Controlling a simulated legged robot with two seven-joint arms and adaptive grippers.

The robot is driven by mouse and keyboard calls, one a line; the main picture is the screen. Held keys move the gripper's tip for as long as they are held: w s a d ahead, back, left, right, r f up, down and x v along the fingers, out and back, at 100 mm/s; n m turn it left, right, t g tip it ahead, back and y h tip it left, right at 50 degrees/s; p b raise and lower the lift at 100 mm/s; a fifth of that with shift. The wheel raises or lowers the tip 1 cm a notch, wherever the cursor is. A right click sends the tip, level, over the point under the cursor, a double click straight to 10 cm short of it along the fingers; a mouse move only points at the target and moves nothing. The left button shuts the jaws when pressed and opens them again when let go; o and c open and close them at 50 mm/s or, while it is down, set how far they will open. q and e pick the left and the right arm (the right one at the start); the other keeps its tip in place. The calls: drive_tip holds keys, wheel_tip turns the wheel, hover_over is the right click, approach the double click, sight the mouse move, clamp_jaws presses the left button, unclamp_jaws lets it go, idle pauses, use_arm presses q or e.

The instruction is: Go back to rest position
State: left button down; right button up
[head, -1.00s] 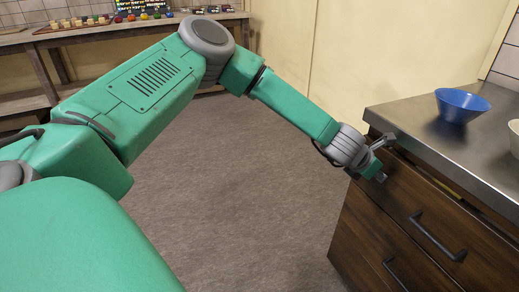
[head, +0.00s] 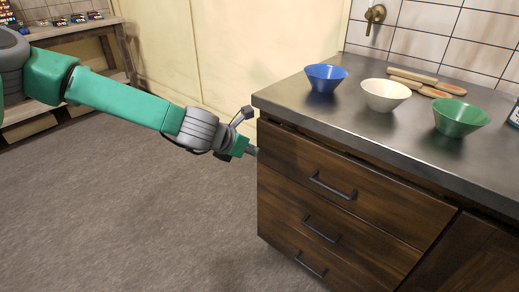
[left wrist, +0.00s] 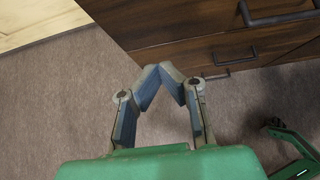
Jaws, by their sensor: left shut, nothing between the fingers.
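My left gripper (head: 250,132) is at the left front corner of the counter cabinet, beside the top drawer (head: 335,187). In the left wrist view my left gripper (left wrist: 160,73) is shut with its fingertips together and nothing between them, above the floor and in front of the drawers. Whether it touches the cabinet cannot be told. My right gripper is not in view. The drawers in the head view look shut.
On the metal counter (head: 400,135) stand a blue bowl (head: 325,78), a white bowl (head: 385,95) and a green bowl (head: 460,118). Drawer handles (head: 332,188) stick out. The floor (head: 140,210) at left is clear.

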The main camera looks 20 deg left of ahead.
use_arm(q)
drive_tip(key=s+d+f+m+g+p, duration=0.1)
drive_tip(key=s+d+f+m+g, duration=0.15)
drive_tip(key=s+f+m, duration=0.55)
drive_tip(key=s+d+f+m+g+p, duration=0.1)
drive_tip(key=s+d+f+m+g, duration=0.15)
drive_tip(key=s+f+m, duration=0.55)
drive_tip(key=s+a+m+g+y+p, duration=0.1)
drive_tip(key=s+a+m, duration=0.3)
drive_tip(key=s+m, duration=0.4)
drive_tip(key=s+a+f+m+g+y, duration=0.1)
drive_tip(key=s+a+m, duration=0.4)
drive_tip(key=s, duration=1)
drive_tip(key=m+g+y, duration=0.1)
drive_tip(key=m, duration=0.2)
drive_tip(key=shift+a+f+m+p, duration=0.3)
drive_tip(key=shift+p, duration=0.1)
drive_tip(key=shift+s, duration=0.1)
